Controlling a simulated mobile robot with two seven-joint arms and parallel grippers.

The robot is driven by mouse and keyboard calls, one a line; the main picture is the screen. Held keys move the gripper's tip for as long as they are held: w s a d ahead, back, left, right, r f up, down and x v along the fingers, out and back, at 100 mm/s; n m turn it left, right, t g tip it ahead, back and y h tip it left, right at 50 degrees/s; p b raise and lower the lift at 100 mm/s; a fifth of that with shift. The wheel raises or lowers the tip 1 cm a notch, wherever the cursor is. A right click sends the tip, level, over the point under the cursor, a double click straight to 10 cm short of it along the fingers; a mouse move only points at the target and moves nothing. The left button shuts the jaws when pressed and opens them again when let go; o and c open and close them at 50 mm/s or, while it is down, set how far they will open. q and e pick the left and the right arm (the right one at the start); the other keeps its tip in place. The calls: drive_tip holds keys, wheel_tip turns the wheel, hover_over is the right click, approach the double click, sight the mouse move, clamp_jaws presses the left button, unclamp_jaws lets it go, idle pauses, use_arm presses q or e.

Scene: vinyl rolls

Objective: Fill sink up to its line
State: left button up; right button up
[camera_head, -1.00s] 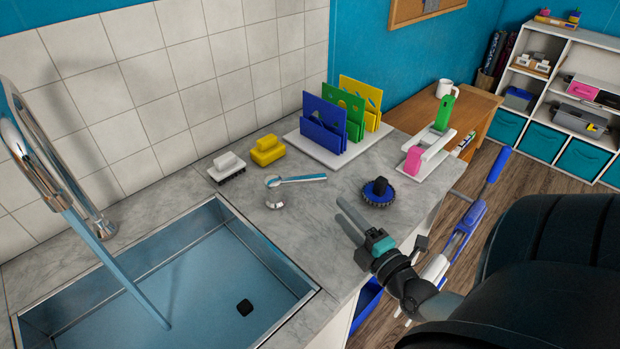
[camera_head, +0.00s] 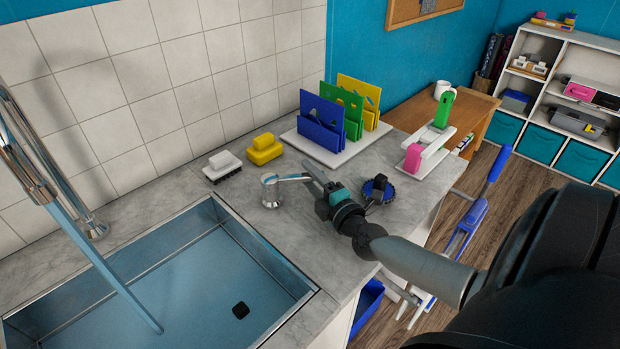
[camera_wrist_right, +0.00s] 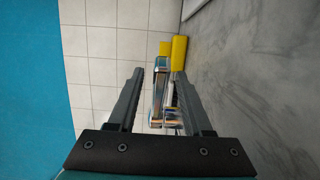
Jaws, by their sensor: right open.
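I cannot tell the water level or pick out the fill line. The chrome tap lever (camera_head: 271,190) stands on the counter right of the sink. My right gripper (camera_head: 312,174) is open at the handle end of the lever. In the right wrist view the lever (camera_wrist_right: 160,85) shows between the open fingers. My left gripper is not in view.
A white brush (camera_head: 222,166) and a yellow brush (camera_head: 265,149) lie behind the lever. A round dark blue brush (camera_head: 379,190) sits beside my right gripper. A rack with blue, green and yellow boards (camera_head: 322,120) stands farther back.

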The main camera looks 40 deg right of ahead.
clamp_jaws()
idle(0.5)
idle(1.0)
